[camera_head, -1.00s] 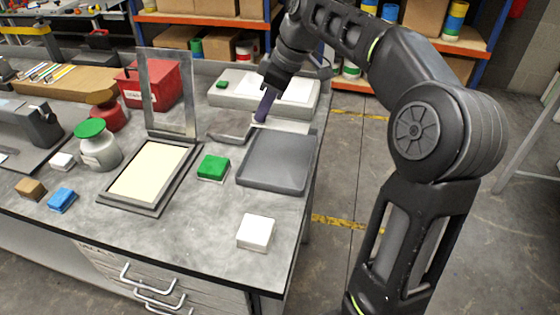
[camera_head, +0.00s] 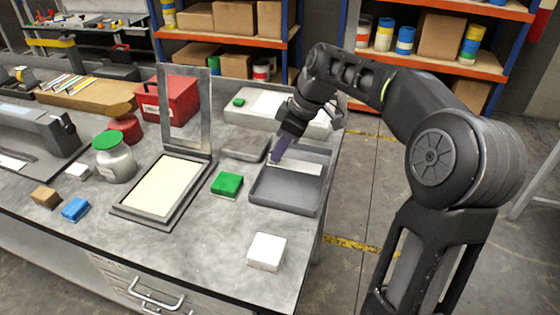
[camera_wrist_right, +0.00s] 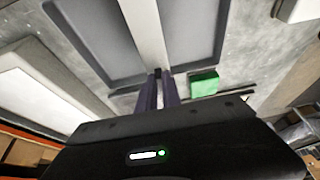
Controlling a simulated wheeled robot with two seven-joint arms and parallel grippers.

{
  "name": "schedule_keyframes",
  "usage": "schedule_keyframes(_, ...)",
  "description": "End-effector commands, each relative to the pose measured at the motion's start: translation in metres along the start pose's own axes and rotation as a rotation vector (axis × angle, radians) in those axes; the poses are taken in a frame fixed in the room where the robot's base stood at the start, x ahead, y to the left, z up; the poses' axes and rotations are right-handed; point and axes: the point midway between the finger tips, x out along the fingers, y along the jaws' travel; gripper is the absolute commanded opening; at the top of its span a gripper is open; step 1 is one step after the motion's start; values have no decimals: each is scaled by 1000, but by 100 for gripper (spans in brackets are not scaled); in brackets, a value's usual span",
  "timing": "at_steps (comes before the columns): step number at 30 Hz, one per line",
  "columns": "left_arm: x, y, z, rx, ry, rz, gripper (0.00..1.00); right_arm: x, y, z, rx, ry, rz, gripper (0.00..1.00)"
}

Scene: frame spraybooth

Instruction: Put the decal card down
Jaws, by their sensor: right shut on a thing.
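The decal card is a pale, narrow strip (camera_head: 300,168) at the far end of a shallow grey tray (camera_head: 283,204). My right gripper (camera_head: 276,156) is shut on the card's left end. In the right wrist view, the card (camera_wrist_right: 143,27) runs away from between the purple fingertips (camera_wrist_right: 159,86), across the tray (camera_wrist_right: 82,35). The card looks roughly flat and lies within the tray's outline. I cannot tell whether it touches the tray floor or hangs just above it. My left gripper is not in view.
A green block (camera_head: 227,184) sits left of the tray and a white block (camera_head: 266,251) in front. A framed screen (camera_head: 163,187) with an upright panel (camera_head: 186,110) stands further left. A pale flat box (camera_head: 262,104) is behind the tray.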

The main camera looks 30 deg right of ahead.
Motion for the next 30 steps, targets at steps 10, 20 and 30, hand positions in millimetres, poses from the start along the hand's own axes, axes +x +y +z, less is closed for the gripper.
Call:
schedule_keyframes(10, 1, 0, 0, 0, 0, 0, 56, 34, 0, 14, 0, 0, -1, 0)
schedule_keyframes(20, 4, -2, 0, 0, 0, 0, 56, 37, 0, 16, 0, 0, -1, 0)
schedule_keyframes(30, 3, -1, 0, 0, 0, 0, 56, 36, 0, 15, 0, 0, -1, 31)
